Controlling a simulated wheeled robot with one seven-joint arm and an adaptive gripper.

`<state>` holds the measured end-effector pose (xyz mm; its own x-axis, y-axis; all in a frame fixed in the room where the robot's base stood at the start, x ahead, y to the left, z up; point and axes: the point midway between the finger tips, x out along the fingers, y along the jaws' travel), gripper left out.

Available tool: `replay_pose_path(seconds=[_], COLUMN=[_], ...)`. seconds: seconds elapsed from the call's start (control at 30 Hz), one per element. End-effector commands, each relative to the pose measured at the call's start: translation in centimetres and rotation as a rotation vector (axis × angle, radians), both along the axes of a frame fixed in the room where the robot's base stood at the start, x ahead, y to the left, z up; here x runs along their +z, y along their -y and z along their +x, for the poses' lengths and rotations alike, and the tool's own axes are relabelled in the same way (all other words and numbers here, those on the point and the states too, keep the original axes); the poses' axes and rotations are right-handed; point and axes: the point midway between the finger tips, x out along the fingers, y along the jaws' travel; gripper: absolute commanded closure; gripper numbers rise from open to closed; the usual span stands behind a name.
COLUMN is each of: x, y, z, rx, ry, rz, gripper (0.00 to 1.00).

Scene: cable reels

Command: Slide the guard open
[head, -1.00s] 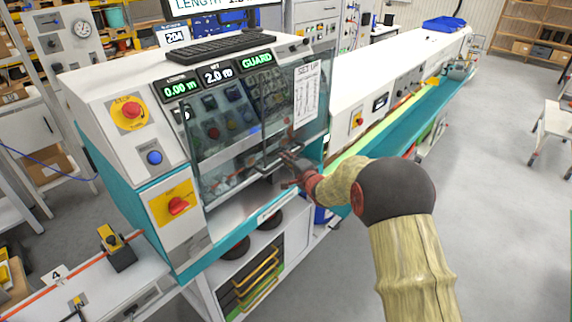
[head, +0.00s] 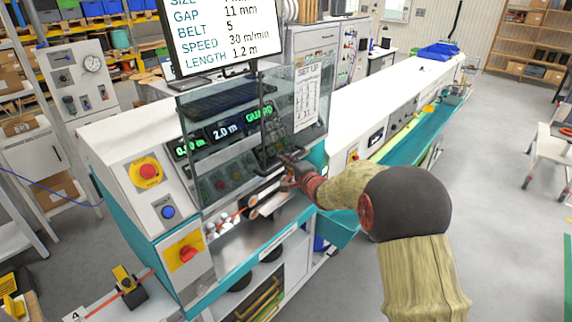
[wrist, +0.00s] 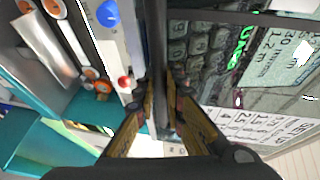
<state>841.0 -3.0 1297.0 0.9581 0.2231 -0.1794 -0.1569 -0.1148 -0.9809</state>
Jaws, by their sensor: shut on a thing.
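The clear guard (head: 226,128) is a transparent panel on the front of the white and teal machine. It stands raised, its upper part in front of the keyboard and the lower part of the monitor. Rollers and an orange cable show in the uncovered opening (head: 240,215) below it. My gripper (head: 286,170) is at the guard's lower edge, shut on the guard's dark handle bar. In the wrist view the handle bar (wrist: 160,60) runs between the two fingers (wrist: 160,105). The fingers partly hide the bar.
A red stop button (head: 148,172), a blue button (head: 168,212) and a red rotary switch (head: 187,253) are on the machine's left face. The monitor (head: 222,40) stands behind the guard.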

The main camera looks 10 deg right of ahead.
Motion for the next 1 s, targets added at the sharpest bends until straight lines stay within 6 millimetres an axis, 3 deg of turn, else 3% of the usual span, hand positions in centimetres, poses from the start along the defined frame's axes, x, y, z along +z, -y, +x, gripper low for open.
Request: replay_pose_path(seconds=[0.37,0.4,0.7,1.0], x=[0.14,0.14,0.08,0.07], y=[0.02,0.02,0.00,0.02], z=[0.01,0.01,0.00,-0.06], rx=[0.000,0.000,0.000,0.000], ry=[0.000,0.000,-0.001,-0.001], rz=[0.001,0.001,0.000,0.000], gripper=[1.00,0.88,0.70,0.70])
